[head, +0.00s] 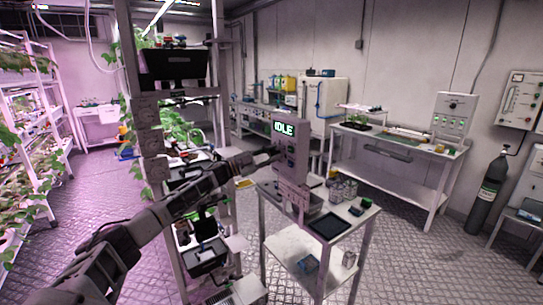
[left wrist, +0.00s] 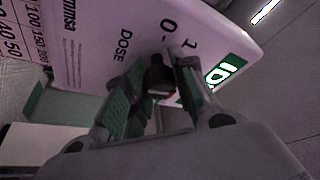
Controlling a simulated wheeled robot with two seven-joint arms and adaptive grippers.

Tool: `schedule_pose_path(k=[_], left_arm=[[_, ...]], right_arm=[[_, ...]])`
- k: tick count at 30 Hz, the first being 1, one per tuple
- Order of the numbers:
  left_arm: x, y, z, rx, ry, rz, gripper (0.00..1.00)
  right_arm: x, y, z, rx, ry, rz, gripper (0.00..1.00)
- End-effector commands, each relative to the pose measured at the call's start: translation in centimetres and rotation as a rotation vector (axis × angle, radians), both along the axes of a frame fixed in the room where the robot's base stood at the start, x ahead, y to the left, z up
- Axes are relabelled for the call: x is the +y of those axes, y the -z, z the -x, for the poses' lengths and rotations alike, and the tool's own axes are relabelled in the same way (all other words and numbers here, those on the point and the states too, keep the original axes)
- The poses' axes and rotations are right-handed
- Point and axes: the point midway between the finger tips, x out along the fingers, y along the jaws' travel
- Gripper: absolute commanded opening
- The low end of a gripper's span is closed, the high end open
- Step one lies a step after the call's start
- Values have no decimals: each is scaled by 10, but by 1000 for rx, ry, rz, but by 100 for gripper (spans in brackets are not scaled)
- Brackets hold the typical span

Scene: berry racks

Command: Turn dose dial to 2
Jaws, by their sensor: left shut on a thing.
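The dosing unit (head: 302,150) is a pale upright panel on a cart, and its lit screen (head: 284,129) reads IDLE. The left wrist view shows its face (left wrist: 100,25) tilted, with the word DOSE, the marks 0 and 1, and part of the green screen (left wrist: 228,72). The dark dose dial (left wrist: 158,73) sits between the two fingers of my left gripper (left wrist: 155,78), which is shut on it. In the head view my left gripper (head: 274,156) reaches the panel from the left and hides the dial there. The dial's pointer cannot be read. My right gripper is not in view.
The white cart (head: 290,245) carries a dark tablet (head: 330,226) and several small jars (head: 343,188). A shelf tower (head: 155,140) stands close to my left arm. A workbench (head: 400,155) and a gas cylinder (head: 489,195) are at the right. Open floor lies between.

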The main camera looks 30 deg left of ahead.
Motion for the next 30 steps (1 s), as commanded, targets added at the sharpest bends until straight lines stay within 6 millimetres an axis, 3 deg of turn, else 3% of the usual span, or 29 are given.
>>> schedule_pose_path(k=[19, 20, 24, 30], left_arm=[[0, 1, 0, -28, 1, -71, 2], [0, 1, 0, -28, 1, -71, 27], [0, 1, 0, -29, 0, -70, 45], [0, 0, 0, -29, 0, -70, 48]], right_arm=[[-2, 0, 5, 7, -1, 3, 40], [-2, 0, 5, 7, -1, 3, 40], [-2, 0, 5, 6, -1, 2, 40], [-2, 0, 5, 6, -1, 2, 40]])
